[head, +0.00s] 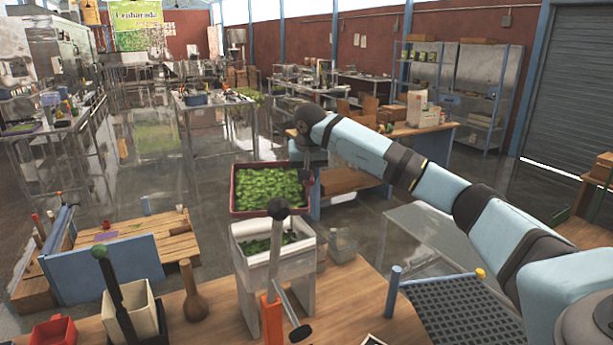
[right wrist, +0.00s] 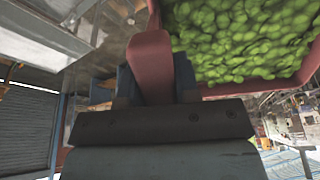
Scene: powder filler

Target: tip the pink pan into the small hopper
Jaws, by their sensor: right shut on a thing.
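The pink pan (head: 234,196), dark reddish pink in this light, is full of green leaf-like or pellet-like pieces (head: 262,188). My right gripper (head: 307,172) is shut on the pan's handle at its right side. In the right wrist view the handle (right wrist: 152,62) runs up between the fingers (right wrist: 150,90), with the pan's rim (right wrist: 218,90) and green contents to the right. The pan looks about level, just behind and above the white small hopper (head: 297,257). Some green pieces (head: 258,246) show inside the hopper. My left gripper is not in view.
A dark-knobbed lever (head: 279,208) with an orange base stands in front of the hopper. A cream bin (head: 140,305) with a green-topped tool, a wooden pestle-like piece (head: 191,290) and a red box (head: 53,331) stand left. A dark perforated mat (head: 465,310) lies right.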

